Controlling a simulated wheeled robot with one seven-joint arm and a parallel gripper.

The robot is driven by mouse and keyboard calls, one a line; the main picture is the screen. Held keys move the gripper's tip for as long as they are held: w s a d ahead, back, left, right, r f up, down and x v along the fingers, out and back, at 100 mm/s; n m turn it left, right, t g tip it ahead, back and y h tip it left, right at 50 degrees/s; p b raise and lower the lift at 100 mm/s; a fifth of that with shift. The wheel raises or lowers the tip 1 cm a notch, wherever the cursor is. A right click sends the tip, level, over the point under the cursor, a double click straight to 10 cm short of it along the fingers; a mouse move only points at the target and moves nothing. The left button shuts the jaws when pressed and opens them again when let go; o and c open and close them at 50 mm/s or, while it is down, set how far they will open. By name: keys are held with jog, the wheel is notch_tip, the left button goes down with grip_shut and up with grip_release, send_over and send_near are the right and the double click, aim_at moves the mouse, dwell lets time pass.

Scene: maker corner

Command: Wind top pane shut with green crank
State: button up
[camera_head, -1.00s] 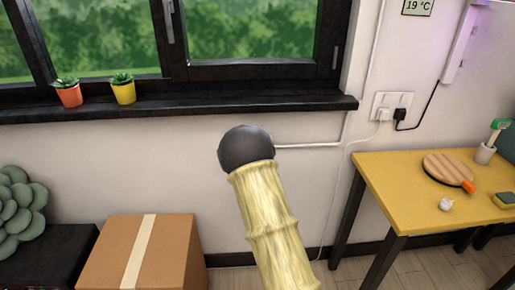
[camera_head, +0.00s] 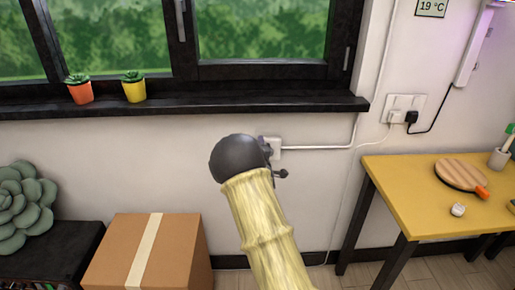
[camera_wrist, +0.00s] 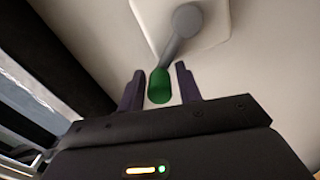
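The crank shows in the wrist view as a green knob (camera_wrist: 159,88) on a grey arm (camera_wrist: 180,28), mounted on a white wall plate (camera_wrist: 215,22). My gripper (camera_wrist: 159,84) is open, its two dark fingers on either side of the green knob. A gap shows between the knob and each finger, so it is not clamped. In the head view, the white wall box (camera_head: 274,147) shows beside my arm's dark end. Small dark parts there are too small to tell apart, and my arm hides most of the gripper. The window (camera_head: 270,38) is cut off above; its top pane is not in view.
A dark sill (camera_head: 180,106) holds an orange pot (camera_head: 81,93) and a yellow pot (camera_head: 134,92). A cardboard box (camera_head: 185,260) stands below left. A yellow table (camera_head: 420,200) stands to the right, with a paddle (camera_head: 461,174) on it.

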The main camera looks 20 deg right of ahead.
jog(key=shift+o, duration=0.7)
jog(key=shift+d, duration=0.1)
jog(key=shift+s+a, duration=0.1)
jog(key=shift+a, duration=0.15)
jog(key=shift+s+a, duration=0.1)
jog(key=shift+s, duration=0.15)
jog(key=v, duration=1.6)
jog(key=shift+s, duration=0.35)
jog(key=m+p, duration=0.4)
jog(key=m, duration=0.1)
jog(key=m+p, duration=0.4)
jog(key=m, duration=0.1)
jog(key=s+m+p, duration=0.1)
jog(key=m+p, duration=0.3)
jog(key=p, duration=0.1)
jog(key=shift+r+m, duration=0.15)
jog(key=shift+m, duration=0.25)
